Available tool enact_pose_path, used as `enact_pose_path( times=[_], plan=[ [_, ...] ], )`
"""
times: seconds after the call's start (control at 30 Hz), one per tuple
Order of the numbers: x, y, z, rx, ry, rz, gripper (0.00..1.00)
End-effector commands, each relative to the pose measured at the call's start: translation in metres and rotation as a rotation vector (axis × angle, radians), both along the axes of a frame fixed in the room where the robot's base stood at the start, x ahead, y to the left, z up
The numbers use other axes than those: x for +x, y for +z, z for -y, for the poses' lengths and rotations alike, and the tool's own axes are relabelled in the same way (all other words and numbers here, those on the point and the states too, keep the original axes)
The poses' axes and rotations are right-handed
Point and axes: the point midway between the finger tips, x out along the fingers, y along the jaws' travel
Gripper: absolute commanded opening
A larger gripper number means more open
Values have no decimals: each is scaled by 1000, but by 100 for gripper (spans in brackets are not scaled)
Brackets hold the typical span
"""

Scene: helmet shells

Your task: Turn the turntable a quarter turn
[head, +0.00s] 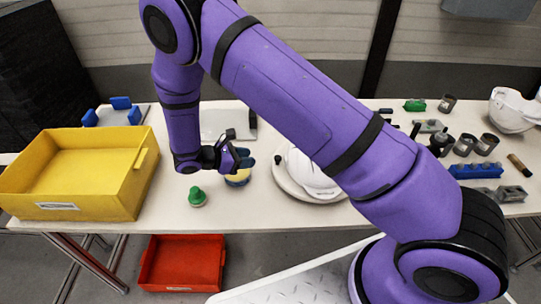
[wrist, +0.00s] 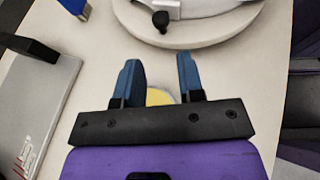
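The turntable (head: 287,187) is a pale round disc on the table, partly hidden behind my arm in the head view. A white helmet shell (head: 308,174) sits on it. In the wrist view the turntable (wrist: 205,39) lies at the top, with a black knob (wrist: 160,20) near its rim. My gripper (head: 246,158) is left of the turntable and apart from it. In the wrist view my gripper (wrist: 159,62) has its two blue fingers spread, with clear space between the tips. A yellow round object (head: 237,180) is below the gripper; its top shows between the finger bases.
A green knob-shaped piece (head: 197,197) stands left of the gripper, near the front edge. A yellow bin (head: 120,195) is at the left. A grey laptop-like panel (head: 222,122) lies behind. Fixtures, a blue block (head: 475,171) and another white shell (head: 511,112) are at the right.

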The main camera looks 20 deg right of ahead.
Motion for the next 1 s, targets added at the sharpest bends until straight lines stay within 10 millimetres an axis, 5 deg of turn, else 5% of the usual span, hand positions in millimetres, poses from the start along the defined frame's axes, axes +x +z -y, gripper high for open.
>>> enact_pose_path(
  times=[0.6, 1.0],
  plan=[
    [7, -34, 85, 2, -4, 1, 35],
    [7, -39, 97, 2, -3, 2, 35]
  ],
)
